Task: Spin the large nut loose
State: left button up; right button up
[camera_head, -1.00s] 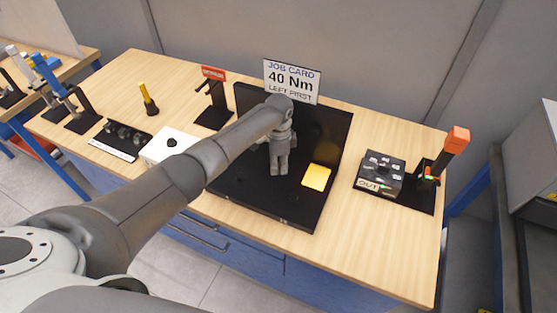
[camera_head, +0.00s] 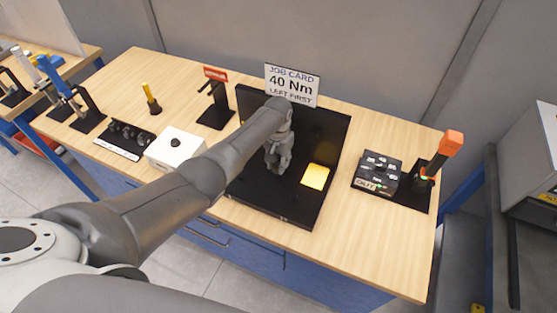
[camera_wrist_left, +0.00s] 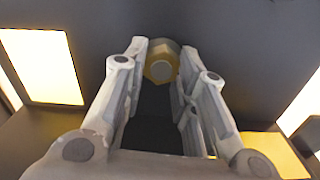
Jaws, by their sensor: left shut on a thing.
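The large nut (camera_wrist_left: 160,66) is a gold hexagon with a grey round centre. In the left wrist view it sits between the fingertips of my left gripper (camera_wrist_left: 164,60), in front of a dark panel. The gripper is shut on it. In the head view my left gripper (camera_head: 276,165) is over the black fixture (camera_head: 270,211) in the middle of the bench, and my arm and gripper hide the nut there. My right gripper is in neither view.
A job card (camera_head: 291,84) reading 40 Nm stands behind the fixture. A lit yellow pad (camera_head: 315,177) is on it. A white box (camera_head: 174,148) and black socket rack (camera_head: 124,139) are left. A black block (camera_head: 377,172) and an orange-topped tool (camera_head: 452,143) are right.

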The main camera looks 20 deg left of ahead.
aim_at(277, 164)
pick_arm(q)
jog(key=n, duration=0.3)
jog(key=shift+n, duration=0.4)
jog(key=shift+a+n, duration=0.15)
jog(key=shift+n, duration=1.55)
jog(key=o, duration=1)
jog(key=shift+f, duration=0.1)
notch_tip(277, 164, up, 12)
jog(key=shift+r, duration=0.1)
